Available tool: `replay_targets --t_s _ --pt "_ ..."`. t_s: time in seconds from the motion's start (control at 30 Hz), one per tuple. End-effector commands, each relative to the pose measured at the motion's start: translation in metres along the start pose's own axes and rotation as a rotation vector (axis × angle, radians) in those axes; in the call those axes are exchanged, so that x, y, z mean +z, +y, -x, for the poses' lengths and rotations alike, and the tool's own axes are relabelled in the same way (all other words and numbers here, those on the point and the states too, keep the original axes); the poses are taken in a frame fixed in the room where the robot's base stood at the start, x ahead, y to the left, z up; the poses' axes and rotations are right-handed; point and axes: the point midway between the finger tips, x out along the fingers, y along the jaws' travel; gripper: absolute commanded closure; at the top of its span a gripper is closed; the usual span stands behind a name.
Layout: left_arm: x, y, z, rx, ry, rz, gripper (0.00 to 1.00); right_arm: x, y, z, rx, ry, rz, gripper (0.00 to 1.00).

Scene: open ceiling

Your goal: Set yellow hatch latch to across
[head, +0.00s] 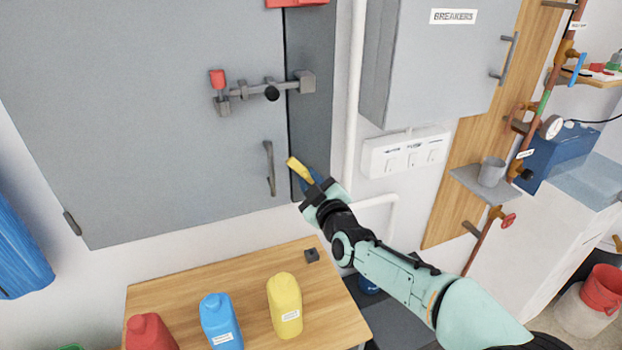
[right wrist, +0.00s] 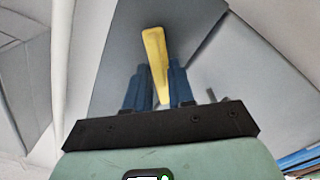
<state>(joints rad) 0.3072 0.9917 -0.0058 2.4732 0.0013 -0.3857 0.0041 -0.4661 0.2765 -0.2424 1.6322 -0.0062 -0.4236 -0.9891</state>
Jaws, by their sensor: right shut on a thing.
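The yellow hatch latch (head: 299,169) is at the lower part of the dark strip beside the grey hatch door (head: 170,150). Its visible end slants up and left in the head view, over the gap between strip and door. My right gripper (head: 311,182) is shut on the latch. In the right wrist view the yellow latch (right wrist: 155,50) stands between my blue fingers (right wrist: 157,80) and reaches past their tips. The latch's pivot is hidden by the gripper. My left gripper is not in view.
A grey bar latch (head: 270,90) with a red end crosses the door edge above. A door handle (head: 269,168) is left of the gripper. Below, a wooden table (head: 250,265) holds red, blue and yellow jugs. A white pipe (head: 354,100) runs right of the strip.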

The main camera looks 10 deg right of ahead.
Motion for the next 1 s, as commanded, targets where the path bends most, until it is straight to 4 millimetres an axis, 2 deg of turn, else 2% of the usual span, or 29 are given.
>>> replay_targets --t_s 0.6,1.0 --pt "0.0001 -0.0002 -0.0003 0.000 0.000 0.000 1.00 0.0058 -0.0025 0.0001 0.001 0.002 0.576 1.00" --pt "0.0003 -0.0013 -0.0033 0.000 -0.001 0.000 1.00 0.0090 -0.0042 0.0000 0.001 0.002 0.830 1.00"
